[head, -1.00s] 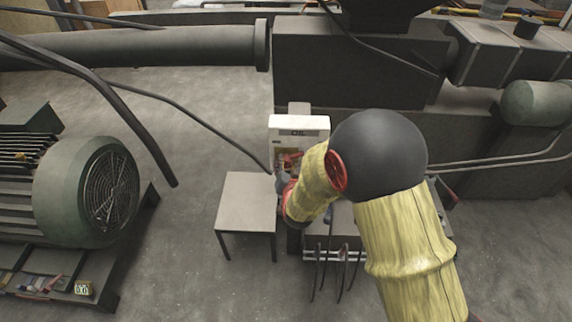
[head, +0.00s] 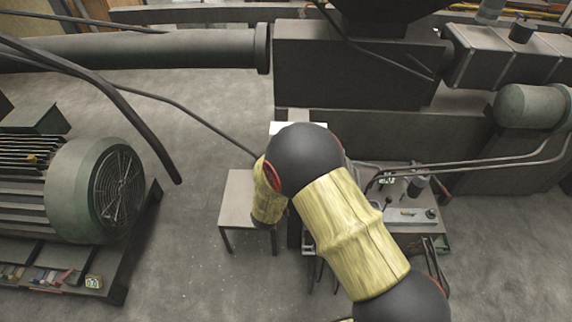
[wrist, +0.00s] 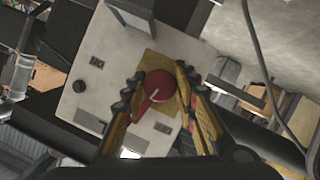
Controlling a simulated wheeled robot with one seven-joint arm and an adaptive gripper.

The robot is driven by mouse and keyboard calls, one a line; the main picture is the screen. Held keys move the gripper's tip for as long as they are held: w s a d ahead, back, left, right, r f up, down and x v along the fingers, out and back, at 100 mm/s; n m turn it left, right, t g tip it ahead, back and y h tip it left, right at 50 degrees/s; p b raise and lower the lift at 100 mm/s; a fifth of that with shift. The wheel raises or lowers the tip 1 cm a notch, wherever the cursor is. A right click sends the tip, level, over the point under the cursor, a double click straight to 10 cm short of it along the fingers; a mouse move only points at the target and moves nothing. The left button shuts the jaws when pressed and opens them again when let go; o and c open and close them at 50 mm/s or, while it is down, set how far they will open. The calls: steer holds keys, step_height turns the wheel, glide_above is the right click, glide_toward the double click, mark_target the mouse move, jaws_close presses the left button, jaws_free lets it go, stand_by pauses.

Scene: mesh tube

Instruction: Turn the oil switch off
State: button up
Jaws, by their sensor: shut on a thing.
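The oil switch is a red round knob with a white pointer line (wrist: 157,87), seen in the wrist view on a yellow square plate (wrist: 150,60). The plate sits on a pale switch box (wrist: 105,60) with dark labels; one reads like "NO" or "ON" tilted. My gripper (wrist: 158,93) is shut on the red knob, one finger on each side of it. In the head view my arm covers the knob and gripper; only a pale top strip of the box (head: 284,127) shows above it.
A small grey table (head: 238,200) stands left of the box. A large green motor (head: 90,190) is at the left. A bench with fittings (head: 415,205) is at the right, with hoses near it. Bare floor (head: 190,270) lies between motor and table.

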steer(key=shift+n+h+p, duration=0.4)
steer(key=shift+n+p, duration=0.25)
steer(key=shift+n, duration=0.05)
steer(key=o, duration=1.2)
steer(key=shift+v, duration=5.95)
steer(key=shift+f, duration=0.2)
